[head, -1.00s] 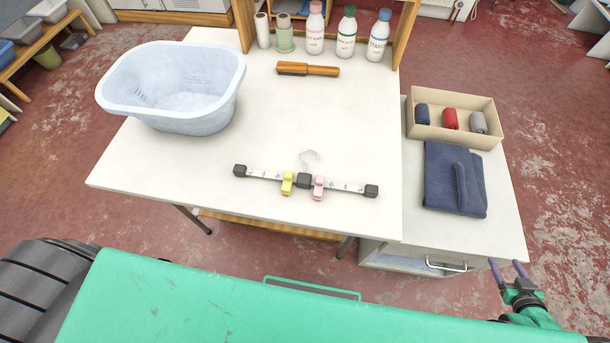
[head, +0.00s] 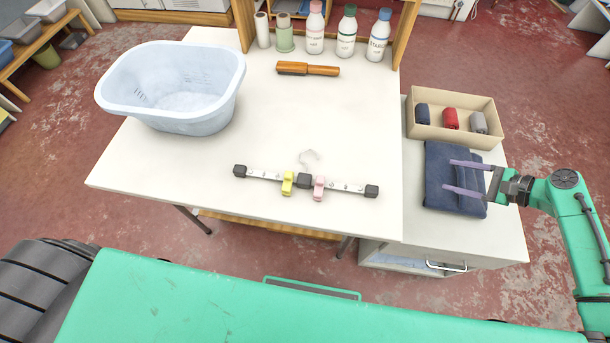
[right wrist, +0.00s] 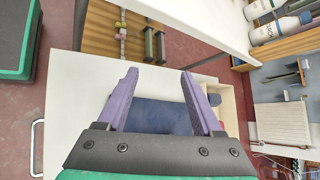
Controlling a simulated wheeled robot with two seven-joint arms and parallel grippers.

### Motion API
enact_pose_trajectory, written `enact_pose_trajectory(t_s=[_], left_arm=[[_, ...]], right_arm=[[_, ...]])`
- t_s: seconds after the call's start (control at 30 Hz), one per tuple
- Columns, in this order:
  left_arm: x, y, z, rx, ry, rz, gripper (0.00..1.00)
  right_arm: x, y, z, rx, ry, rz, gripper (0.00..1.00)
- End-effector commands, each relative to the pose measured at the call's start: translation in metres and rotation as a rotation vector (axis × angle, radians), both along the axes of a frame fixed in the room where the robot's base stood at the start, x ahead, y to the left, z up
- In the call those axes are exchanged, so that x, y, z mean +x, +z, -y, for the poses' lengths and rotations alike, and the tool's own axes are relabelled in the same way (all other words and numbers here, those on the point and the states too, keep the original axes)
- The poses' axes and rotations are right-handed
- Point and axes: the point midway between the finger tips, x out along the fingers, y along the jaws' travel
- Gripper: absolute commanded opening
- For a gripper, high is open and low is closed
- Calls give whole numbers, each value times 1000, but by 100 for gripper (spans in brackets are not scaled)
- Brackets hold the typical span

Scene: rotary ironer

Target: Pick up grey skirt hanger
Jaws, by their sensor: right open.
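The grey skirt hanger (head: 346,186) lies flat near the front edge of the white table. It is a pale bar with black end blocks, a black centre block, a yellow clip (head: 287,183), a pink clip (head: 319,188) and a pale hook (head: 309,158) pointing to the back. My right gripper (head: 452,176) is open and empty, its purple fingers above the folded navy cloth (head: 437,198), well to the right of the hanger. Its fingers also show in the right wrist view (right wrist: 155,100), with the navy cloth below them. My left gripper is not in view.
A pale blue basin (head: 172,112) stands at the table's left. A wooden brush (head: 308,70) and several bottles (head: 347,32) are at the back. A cardboard box (head: 455,137) with rolled cloths stands behind the navy cloth. The white table (head: 225,215) is bare around the hanger.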

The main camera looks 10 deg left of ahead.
Motion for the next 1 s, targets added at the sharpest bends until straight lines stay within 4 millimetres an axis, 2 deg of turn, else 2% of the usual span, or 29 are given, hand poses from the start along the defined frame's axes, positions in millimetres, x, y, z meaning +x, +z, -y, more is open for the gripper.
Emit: enact_pose_trajectory(t_s=[0.03, 0.1, 0.2, 0.3, 0.43, 0.6, 1.0], left_arm=[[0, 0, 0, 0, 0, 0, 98], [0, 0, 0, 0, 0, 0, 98], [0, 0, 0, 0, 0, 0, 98], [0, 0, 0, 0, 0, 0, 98], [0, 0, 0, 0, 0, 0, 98], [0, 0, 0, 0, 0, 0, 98], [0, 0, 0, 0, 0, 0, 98]], right_arm=[[-11, 9, -27, 119, 35, -99, 68], [-31, 21, -55, 251, 97, -248, 68], [-55, 38, -80, 361, 180, -408, 68], [-69, 46, -90, 403, 230, -496, 68], [-74, 42, -108, 413, 248, -525, 68], [-74, 27, -143, 412, 246, -521, 68], [-72, -2, -199, 408, 244, -520, 68]])
